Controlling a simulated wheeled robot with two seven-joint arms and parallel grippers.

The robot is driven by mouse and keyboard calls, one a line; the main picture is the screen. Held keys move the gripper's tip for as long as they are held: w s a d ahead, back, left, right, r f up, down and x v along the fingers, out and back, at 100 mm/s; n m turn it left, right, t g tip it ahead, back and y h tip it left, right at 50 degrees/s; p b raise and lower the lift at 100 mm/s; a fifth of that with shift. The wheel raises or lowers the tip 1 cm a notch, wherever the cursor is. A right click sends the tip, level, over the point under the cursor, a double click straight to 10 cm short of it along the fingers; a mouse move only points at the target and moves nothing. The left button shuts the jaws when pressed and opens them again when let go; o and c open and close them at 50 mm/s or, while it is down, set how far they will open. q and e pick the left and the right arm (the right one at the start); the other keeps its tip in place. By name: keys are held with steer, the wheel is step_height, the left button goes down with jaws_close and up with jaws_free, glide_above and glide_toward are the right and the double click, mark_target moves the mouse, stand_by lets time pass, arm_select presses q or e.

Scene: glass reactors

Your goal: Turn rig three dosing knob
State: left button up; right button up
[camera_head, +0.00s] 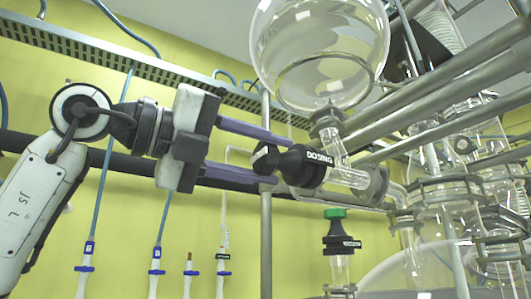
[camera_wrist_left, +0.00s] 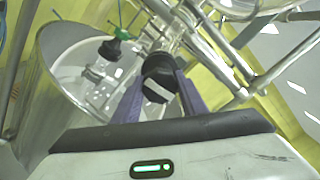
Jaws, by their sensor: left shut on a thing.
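The black dosing knob (camera_head: 304,167), with a white "DOSING" label, sits on a glass valve below a round glass flask (camera_head: 320,52). My left gripper (camera_head: 270,158) comes in from the left with its purple fingers around the knob's left end. It is shut on the knob. In the left wrist view the knob (camera_wrist_left: 159,82) shows as a dark round cap with a pale stripe, between the two fingers of my left gripper (camera_wrist_left: 160,98). The finger contact is partly hidden. My right gripper is not in view.
Metal pipes (camera_head: 440,95) and glass tubes crowd the right side. A vertical steel post (camera_head: 266,240) stands below my left gripper. Blue hoses and fittings (camera_head: 157,262) line the yellow wall.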

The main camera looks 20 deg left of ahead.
arm_select(q)
steer(key=m+p, duration=0.1)
steer(key=m, duration=0.4)
steer(key=shift+f+m, duration=0.1)
steer(key=shift+m, duration=0.3)
steer(key=m+p, duration=0.1)
steer(key=m, duration=0.3)
steer(key=shift+f, duration=0.1)
steer(key=m, duration=0.5)
steer(key=shift+w+m, duration=0.1)
steer(key=shift+m, duration=0.3)
steer(key=m, duration=0.5)
steer(key=shift+m, duration=0.4)
steer(key=o, duration=1.1)
steer(key=shift+a, duration=0.1)
steer(key=shift+c, duration=0.2)
